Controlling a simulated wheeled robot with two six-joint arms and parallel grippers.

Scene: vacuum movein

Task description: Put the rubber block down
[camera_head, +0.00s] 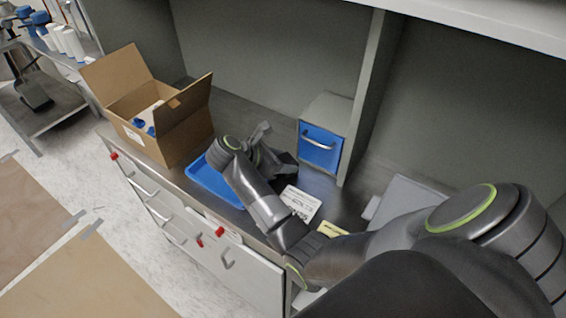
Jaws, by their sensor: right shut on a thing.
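My right arm reaches in from the right, and its wrist is bent over a blue tray (203,181) on the grey counter. My right gripper (265,146) is just right of the tray's far part, close above the counter. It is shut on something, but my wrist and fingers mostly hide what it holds. I cannot make out the rubber block clearly; dark shapes by the fingers blend with the gripper. My left gripper is not in view.
An open cardboard box (184,138) with white and blue items stands left of the tray. A blue-fronted drawer unit (320,146) stands at the back. A printed white sheet (301,204) and a yellow item (331,229) lie right of my wrist. A vertical divider (366,95) rises behind.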

